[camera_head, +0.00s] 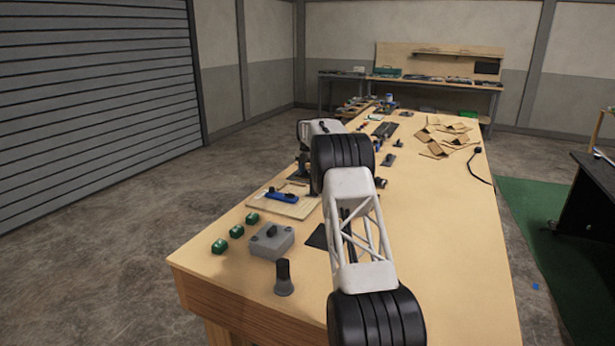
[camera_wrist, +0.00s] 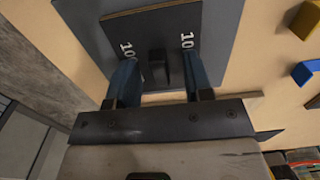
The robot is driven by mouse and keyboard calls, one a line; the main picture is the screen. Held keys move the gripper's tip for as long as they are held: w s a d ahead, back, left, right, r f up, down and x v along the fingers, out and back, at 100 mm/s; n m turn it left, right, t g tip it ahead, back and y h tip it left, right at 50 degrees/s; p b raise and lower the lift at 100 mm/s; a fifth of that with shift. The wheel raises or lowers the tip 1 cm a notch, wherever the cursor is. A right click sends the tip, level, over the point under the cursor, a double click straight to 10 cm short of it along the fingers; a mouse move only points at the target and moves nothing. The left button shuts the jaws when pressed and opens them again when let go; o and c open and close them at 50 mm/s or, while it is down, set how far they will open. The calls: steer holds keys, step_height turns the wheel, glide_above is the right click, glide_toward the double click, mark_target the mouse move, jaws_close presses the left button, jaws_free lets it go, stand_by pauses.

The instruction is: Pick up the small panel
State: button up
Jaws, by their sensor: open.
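The small panel (camera_wrist: 118,24) is a dark plate with a brown edge in the upper middle of the wrist view, lying on a larger grey plate (camera_wrist: 222,28). A black upright handle (camera_wrist: 162,68) stands at its near side. My gripper (camera_wrist: 158,62) is open, its two blue fingers on either side of the handle with gaps showing. I cannot tell how far down the fingers reach. In the head view I cannot make out the panel for certain, and my arm covers part of the table there.
A yellow block (camera_wrist: 306,20) and a blue block (camera_wrist: 304,72) lie to the right in the wrist view. The head view shows a grey box (camera_head: 271,241), a dark knob piece (camera_head: 284,279), green blocks (camera_head: 236,231) and a wooden board with a blue tool (camera_head: 282,197) near the left edge.

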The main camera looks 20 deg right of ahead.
mark_target(305, 175)
steer(key=shift+c, duration=0.3)
jaws_close()
stand_by(0.3)
steer(key=shift+r, duration=0.1)
step_height(305, 175, up, 10)
stand_by(0.7)
stand_by(0.6)
steer(key=s+a, duration=1.1)
steer(key=s, duration=0.2)
steer(key=shift+a, duration=0.35)
